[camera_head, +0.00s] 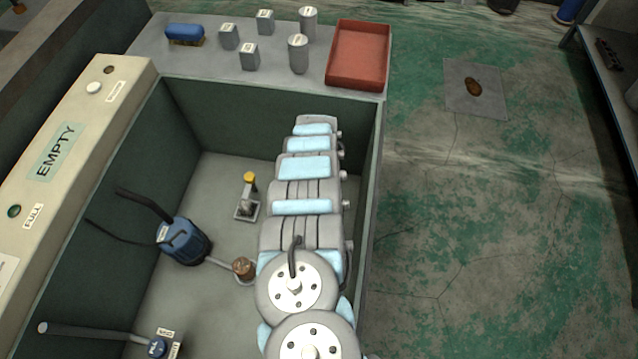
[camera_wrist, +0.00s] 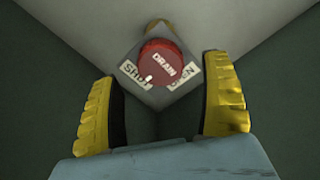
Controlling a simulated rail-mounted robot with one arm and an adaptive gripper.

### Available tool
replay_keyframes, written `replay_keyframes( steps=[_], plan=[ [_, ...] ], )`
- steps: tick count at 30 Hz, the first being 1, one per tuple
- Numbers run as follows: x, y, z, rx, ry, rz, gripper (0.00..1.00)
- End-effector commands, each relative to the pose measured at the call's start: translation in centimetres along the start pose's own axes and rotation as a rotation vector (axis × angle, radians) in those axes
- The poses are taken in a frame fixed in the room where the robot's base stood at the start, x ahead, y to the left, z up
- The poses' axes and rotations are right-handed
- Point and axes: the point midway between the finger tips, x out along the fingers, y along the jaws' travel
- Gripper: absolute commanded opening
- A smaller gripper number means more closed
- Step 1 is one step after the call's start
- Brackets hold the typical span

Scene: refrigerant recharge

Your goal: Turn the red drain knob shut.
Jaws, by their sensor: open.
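The red drain knob (camera_wrist: 163,63) shows in the wrist view, near the top middle, marked DRAIN. A small white mark on the knob's rim is at the lower left, by the SHUT label. My gripper (camera_wrist: 160,100) is open, with yellow ridged fingers to either side below the knob and nothing between them. In the head view the knob and the gripper tips are hidden; my arm reaches down into the tank.
The green-walled tank (camera_head: 270,108) holds a blue canister (camera_head: 184,241), a yellow-topped fitting (camera_head: 248,196) and a brown fitting (camera_head: 243,268). A panel (camera_head: 105,108) labelled EMPTY and FULL runs along the left. A red tray (camera_head: 358,54) and several grey containers stand on the shelf behind.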

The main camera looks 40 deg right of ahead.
Motion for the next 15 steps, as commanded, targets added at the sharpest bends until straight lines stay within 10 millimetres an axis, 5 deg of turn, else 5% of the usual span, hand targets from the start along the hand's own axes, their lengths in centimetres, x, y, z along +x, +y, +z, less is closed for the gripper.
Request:
replay_keyframes(
  steps=[15],
  plan=[
    [-4.9, -0.1, 0.0, 0.001, 0.001, -0.003, 0.80]
  ],
)
